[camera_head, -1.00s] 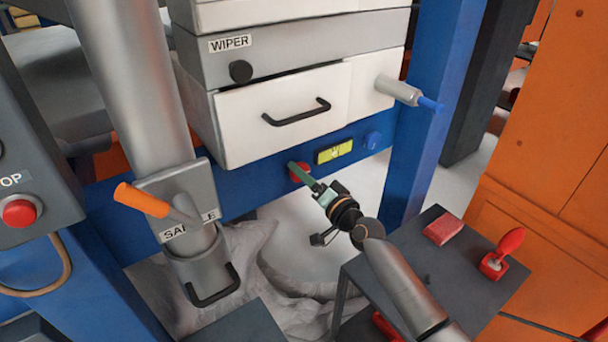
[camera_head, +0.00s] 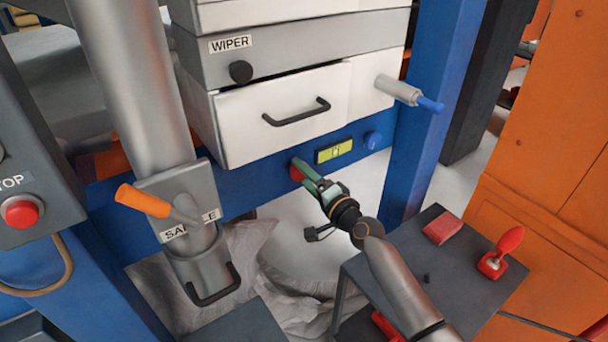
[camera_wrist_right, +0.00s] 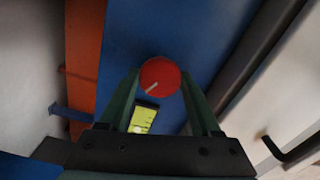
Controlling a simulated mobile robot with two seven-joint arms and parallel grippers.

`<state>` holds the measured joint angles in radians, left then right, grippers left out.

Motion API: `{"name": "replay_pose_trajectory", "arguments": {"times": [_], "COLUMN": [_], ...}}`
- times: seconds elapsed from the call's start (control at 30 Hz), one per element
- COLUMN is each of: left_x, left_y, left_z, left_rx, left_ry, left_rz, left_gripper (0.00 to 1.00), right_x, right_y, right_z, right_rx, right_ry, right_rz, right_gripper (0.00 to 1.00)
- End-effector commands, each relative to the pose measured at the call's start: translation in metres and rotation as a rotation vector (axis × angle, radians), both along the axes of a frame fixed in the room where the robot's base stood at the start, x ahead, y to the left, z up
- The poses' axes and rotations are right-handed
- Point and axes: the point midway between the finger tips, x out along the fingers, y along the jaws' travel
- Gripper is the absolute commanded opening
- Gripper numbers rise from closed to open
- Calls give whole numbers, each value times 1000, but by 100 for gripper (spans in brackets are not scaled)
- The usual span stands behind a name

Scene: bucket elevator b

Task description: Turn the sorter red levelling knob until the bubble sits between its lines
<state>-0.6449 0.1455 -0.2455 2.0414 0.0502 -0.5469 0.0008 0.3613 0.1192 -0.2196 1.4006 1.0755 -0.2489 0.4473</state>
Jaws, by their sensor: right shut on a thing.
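The red levelling knob (camera_head: 296,173) sits on the blue beam under the white drawer, mostly hidden by my gripper in the head view. In the right wrist view the round red knob (camera_wrist_right: 160,76) shows a pale pointer line slanting to the lower left. My right gripper (camera_head: 304,170) is shut on the knob, with a green finger on either side of it. The yellow-green bubble level (camera_head: 334,151) is right of the knob. It also shows in the wrist view (camera_wrist_right: 143,118), with a pale bubble near one end; its lines are too small to read. My left gripper is out of view.
A blue knob (camera_head: 372,140) sits right of the level. The white drawer (camera_head: 285,115) with a black handle is above. A grey side table (camera_head: 455,285) with a red block and a red-handled tool stands at lower right. The sample tube (camera_head: 195,255) is at left.

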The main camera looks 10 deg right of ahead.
Motion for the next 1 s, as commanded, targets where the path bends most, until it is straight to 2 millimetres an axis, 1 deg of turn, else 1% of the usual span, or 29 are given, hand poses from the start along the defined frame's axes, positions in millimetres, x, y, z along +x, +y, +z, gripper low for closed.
{"name": "replay_pose_trajectory", "arguments": {"times": [0.17, 0.2, 0.43, 0.47, 0.77, 0.87, 1.0], "left_x": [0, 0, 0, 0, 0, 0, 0], "left_y": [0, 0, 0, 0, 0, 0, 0], "left_z": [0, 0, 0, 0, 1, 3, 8], "left_rx": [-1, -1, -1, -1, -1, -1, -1], "left_ry": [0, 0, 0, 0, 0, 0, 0], "left_rz": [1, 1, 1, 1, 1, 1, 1], "left_gripper": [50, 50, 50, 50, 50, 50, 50], "right_x": [0, 0, 0, 0, -3, -11, -32], "right_y": [0, 0, 0, 0, -1, -4, -14], "right_z": [-1, -1, -1, -1, 0, 0, -1], "right_rx": [-2, -2, -2, -2, -3, -4, -5], "right_ry": [2, 2, 0, 0, 0, 1, 2], "right_rz": [0, 0, 1, 1, 0, -1, 0], "right_gripper": [9, 66, 92, 93, 93, 93, 93]}}
